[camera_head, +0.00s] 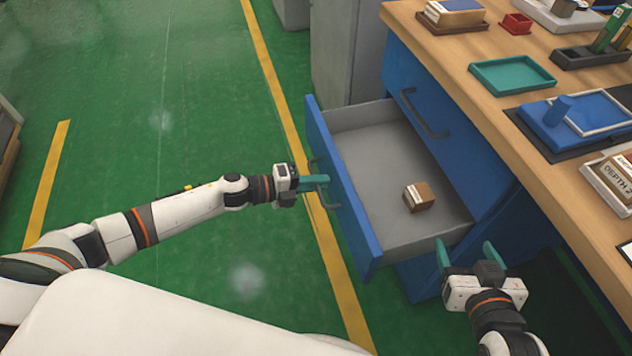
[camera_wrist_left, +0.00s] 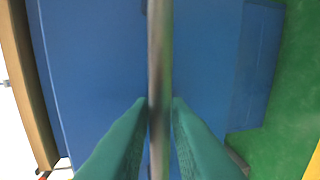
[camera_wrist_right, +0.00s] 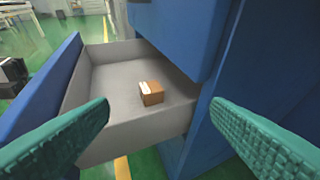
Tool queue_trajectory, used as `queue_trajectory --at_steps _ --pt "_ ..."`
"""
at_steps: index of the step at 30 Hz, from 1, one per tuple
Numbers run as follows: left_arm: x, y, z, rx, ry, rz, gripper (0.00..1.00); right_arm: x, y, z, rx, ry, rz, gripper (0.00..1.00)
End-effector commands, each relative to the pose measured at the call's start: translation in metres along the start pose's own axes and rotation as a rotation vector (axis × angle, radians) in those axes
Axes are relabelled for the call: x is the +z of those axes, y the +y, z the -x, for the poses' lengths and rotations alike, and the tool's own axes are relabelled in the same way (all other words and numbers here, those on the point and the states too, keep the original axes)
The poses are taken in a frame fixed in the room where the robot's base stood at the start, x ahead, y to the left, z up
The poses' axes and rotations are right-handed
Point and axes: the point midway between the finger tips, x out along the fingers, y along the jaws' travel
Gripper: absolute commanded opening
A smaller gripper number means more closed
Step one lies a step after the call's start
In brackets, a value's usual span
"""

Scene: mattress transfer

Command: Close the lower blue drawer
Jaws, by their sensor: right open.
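The lower blue drawer (camera_head: 344,190) is pulled out of the blue cabinet (camera_head: 425,85), with its grey inside showing. A small brown and white box (camera_head: 418,197) lies in it; the box also shows in the right wrist view (camera_wrist_right: 151,93). My left gripper (camera_head: 322,180) is at the drawer's front handle (camera_head: 328,198). In the left wrist view the handle bar (camera_wrist_left: 160,60) runs between its teal fingers, which touch it on both sides. My right gripper (camera_head: 465,252) is open and empty, beside the drawer's near side wall (camera_head: 425,240); its fingers are spread wide in the right wrist view.
The wooden worktop (camera_head: 480,95) above the cabinet holds a teal tray (camera_head: 511,75), a blue tray (camera_head: 545,125), a red box (camera_head: 516,23) and other items. A closed upper drawer handle (camera_head: 422,115) juts out above. Green floor (camera_head: 220,130) lies open left of the drawer.

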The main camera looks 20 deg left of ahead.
Motion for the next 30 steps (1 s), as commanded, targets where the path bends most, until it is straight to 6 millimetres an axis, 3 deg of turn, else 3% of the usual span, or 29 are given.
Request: queue_trajectory --at_steps 6,9,20,26,30 --pt "0.000 0.000 0.000 0.000 0.000 0.000 0.14 0.000 0.000 0.000 0.000 0.000 0.000 0.72" --pt "0.000 0.000 0.000 0.000 0.000 0.000 0.00 0.000 0.000 0.000 0.000 0.000 0.000 0.72" --pt "0.000 0.001 -0.003 0.001 0.000 0.000 0.00 0.000 0.000 0.000 0.000 0.004 0.000 0.72" --pt "-0.001 0.007 -0.026 0.003 0.000 -0.001 0.00 -0.005 0.000 0.001 0.000 0.035 0.000 0.72" --pt "0.000 0.014 -0.056 0.004 0.000 -0.001 0.00 -0.012 -0.001 0.003 -0.003 0.075 -0.001 0.72"
